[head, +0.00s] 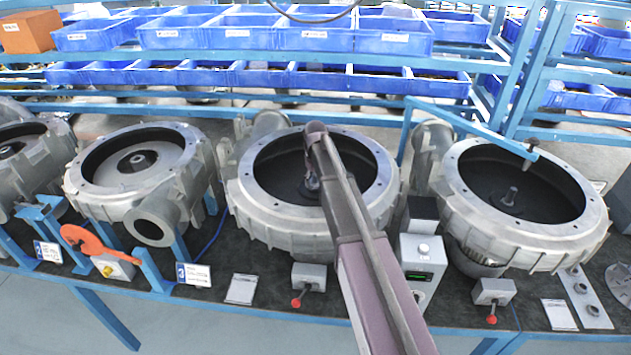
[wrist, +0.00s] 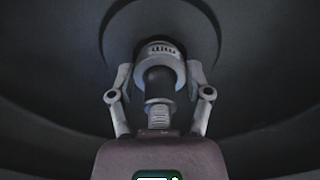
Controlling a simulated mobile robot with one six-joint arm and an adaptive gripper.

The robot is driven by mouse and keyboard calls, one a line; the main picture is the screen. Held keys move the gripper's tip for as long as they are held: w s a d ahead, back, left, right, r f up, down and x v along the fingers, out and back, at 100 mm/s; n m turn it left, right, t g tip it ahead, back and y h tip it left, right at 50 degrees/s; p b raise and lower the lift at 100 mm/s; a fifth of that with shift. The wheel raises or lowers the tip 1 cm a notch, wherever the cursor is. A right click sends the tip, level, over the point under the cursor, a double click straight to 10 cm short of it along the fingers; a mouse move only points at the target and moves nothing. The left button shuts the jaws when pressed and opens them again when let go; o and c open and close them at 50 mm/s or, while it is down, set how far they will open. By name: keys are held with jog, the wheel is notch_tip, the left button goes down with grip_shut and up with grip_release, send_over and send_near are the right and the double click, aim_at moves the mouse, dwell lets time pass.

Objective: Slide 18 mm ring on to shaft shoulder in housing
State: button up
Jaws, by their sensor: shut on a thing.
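The round grey housing (head: 376,215) stands in the middle of the bench, open side up. My gripper (head: 312,185) reaches down into its dark bowl. In the wrist view my gripper (wrist: 162,65) has its two fingers shut on a pale ring (wrist: 161,50) with dark upside-down marking. The ring is around the shaft, beyond its dark section (wrist: 158,80). The shaft's narrower ribbed end (wrist: 160,115) points toward my gripper's palm. I cannot tell whether the ring touches the shaft shoulder, which is hidden behind it. In the head view my arm hides most of the shaft and ring.
Similar housings stand at the left (head: 130,160) and right (head: 525,235). A grey control box (head: 423,262) stands at the front right of the middle housing. A red-knobbed box (head: 309,276) is at the front. Blue bins (head: 290,35) fill racks behind.

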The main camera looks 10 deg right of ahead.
jog(key=shift+r+p, duration=0.3)
dwell(0.5)
jog(key=o, duration=1.2)
jog(key=shift+r, duration=0.1)
